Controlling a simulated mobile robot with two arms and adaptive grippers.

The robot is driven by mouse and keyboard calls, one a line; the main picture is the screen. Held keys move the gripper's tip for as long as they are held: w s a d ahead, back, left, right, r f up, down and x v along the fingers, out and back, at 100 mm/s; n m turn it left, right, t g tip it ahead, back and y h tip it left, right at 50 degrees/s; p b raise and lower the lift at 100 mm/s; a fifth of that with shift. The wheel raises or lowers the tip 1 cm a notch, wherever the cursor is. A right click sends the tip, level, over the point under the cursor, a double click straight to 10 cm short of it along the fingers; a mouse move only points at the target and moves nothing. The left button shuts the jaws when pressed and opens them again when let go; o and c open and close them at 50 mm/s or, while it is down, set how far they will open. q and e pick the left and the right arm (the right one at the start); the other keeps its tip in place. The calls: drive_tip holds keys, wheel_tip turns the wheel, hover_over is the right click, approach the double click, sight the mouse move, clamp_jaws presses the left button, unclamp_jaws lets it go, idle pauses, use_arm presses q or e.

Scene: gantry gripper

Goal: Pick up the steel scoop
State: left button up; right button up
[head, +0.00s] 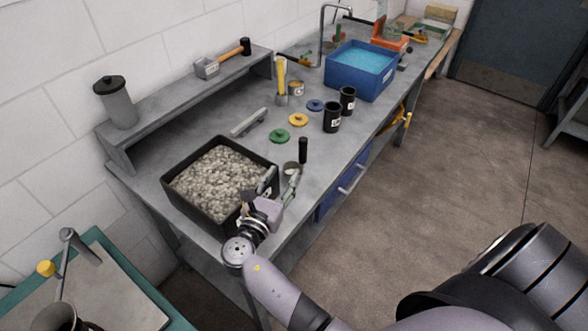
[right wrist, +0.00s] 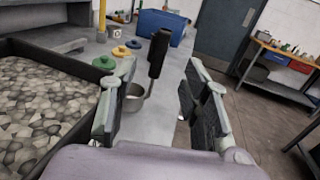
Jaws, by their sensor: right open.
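The steel scoop (head: 291,167) stands on the grey bench just right of the gravel tray, with its black handle (head: 303,150) pointing up. In the right wrist view its steel bowl (right wrist: 134,100) is partly hidden behind the left-hand finger, and the black handle (right wrist: 158,53) rises between the two fingers in the picture. My right gripper (head: 279,183) is open and empty, low at the bench's front edge, close to the scoop. I cannot tell whether any finger touches it. My left gripper is not in view.
A black tray of grey stones (head: 168,180) sits left of the gripper. Beyond the scoop are black cups (head: 332,118), green (head: 279,136) and yellow (head: 298,120) discs, a metal bar (head: 249,122) and a blue bin (head: 350,84). The floor (head: 400,190) right of the bench is clear.

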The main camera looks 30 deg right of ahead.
sight(302, 145)
drive_tip(key=b+x, duration=0.2)
drive_tip(key=x, duration=0.7)
drive_tip(key=shift+w+d+f, duration=0.1)
drive_tip(key=shift+w+f, duration=0.05)
drive_tip(key=shift+s+b+x, duration=0.2)
drive_tip(key=shift+b+x, duration=0.75)
drive_tip(key=shift+x, duration=1.8)
drive_tip(key=shift+s+r, duration=0.1)
drive_tip(key=shift+r, duration=0.15)
drive_tip(key=c, duration=0.3)
clamp_jaws()
